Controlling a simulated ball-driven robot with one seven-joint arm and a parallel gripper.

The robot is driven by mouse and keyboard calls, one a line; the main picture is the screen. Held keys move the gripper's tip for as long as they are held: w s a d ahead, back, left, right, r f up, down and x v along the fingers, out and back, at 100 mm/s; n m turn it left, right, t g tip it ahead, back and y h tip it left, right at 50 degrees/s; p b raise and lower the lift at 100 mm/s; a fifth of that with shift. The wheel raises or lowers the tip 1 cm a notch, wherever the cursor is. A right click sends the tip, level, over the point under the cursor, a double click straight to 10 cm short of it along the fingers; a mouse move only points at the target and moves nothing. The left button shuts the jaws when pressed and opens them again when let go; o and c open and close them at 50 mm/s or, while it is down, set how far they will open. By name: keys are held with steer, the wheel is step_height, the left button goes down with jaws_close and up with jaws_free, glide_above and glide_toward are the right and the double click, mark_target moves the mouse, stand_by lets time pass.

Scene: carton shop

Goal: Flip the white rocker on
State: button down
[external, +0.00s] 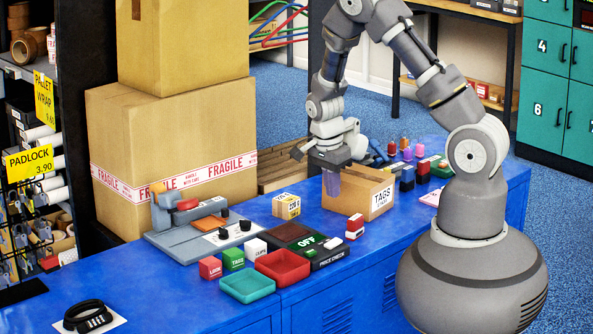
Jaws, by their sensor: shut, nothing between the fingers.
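My gripper (332,192) points down over the blue bench, with its pale fingers together and empty. A dark unit with a green OFF display (307,241) lies in front of my gripper, toward the bench's front edge. A grey machine (184,237) with a pale panel and black knobs stands further left. I cannot make out for certain which part is the white rocker, or its position.
Red (283,266) and teal (247,284) trays sit near the front edge of the blue bench (180,300). Small labelled blocks (210,268) stand beside them. Large cartons (172,150) rise behind the grey machine.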

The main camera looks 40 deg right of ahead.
mark_target(337, 239)
steer(key=f+b, duration=0.1)
steer(key=f, duration=0.3)
steer(key=d+f+b, duration=0.1)
steer(key=f+b, duration=0.1)
steer(key=f, duration=0.2)
steer(key=f+b, duration=0.2)
steer(key=f, duration=0.2)
steer(key=shift+d+f, duration=0.1)
steer(key=shift+d, duration=0.25)
